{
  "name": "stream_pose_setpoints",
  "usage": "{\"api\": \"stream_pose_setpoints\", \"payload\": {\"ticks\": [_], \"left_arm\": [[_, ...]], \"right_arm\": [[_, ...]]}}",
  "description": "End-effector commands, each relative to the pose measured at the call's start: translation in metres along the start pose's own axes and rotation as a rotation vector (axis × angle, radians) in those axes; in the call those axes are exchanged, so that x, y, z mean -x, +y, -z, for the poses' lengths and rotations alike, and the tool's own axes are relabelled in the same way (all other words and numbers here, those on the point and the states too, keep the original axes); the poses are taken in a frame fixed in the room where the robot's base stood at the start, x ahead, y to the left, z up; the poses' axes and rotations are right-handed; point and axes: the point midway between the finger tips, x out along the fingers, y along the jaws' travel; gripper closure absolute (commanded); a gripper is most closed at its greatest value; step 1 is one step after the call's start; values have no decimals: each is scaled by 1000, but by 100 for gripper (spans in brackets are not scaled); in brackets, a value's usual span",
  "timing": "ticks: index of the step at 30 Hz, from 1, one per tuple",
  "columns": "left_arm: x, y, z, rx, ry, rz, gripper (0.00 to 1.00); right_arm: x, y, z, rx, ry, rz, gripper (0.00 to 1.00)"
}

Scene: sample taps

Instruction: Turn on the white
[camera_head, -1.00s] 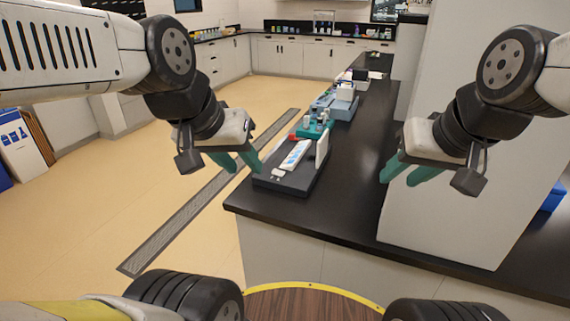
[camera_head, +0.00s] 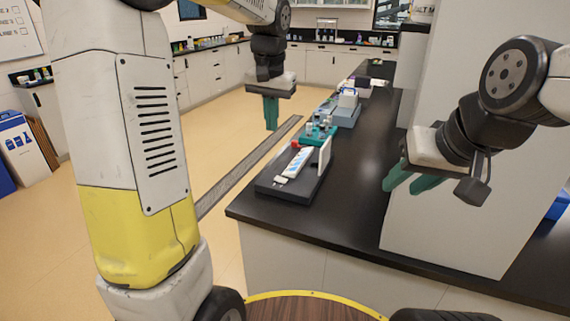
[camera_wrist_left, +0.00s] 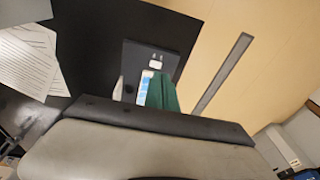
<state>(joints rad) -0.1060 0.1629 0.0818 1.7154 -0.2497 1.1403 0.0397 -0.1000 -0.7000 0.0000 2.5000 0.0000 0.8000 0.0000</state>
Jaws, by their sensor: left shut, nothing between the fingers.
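A dark tray (camera_head: 272,189) lies at the near left end of the black counter. On it is a long white and light-blue piece (camera_head: 298,163) with small white parts at its near end (camera_head: 281,179), and a white upright plate (camera_head: 324,157) stands beside it. A teal rack (camera_head: 318,136) with small taps and a red part (camera_head: 295,144) sits behind. My left gripper (camera_head: 271,126) is shut and empty, pointing down left of the counter, apart from everything. The left wrist view shows its teal fingers (camera_wrist_left: 163,103) partly covering the white-blue piece (camera_wrist_left: 143,86). My right gripper (camera_head: 398,187) is open and empty beside the tall white block.
A blue-grey box (camera_head: 347,115) and other items stand farther along the counter (camera_head: 345,205). A tall white block (camera_head: 450,215) rises right of it. The tan floor (camera_head: 222,125) is open on the left. Papers (camera_wrist_left: 30,60) lie left in the wrist view.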

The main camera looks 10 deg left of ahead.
Motion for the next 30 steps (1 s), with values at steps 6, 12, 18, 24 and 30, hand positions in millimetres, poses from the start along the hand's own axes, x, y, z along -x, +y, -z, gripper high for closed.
{"api": "stream_pose_setpoints", "payload": {"ticks": [6,12,18,24,30], "left_arm": [[-46,-1,50,-33,-97,33,100],[-72,-1,71,-46,-145,51,100],[-78,-1,76,-49,-156,55,100],[-78,-1,76,-48,-156,55,100],[-87,-1,74,-48,-158,55,100]], "right_arm": [[0,0,0,0,0,0,64],[0,0,0,0,0,0,64],[0,0,0,0,0,0,64],[0,0,0,0,0,0,64],[0,0,0,0,0,0,64]]}}
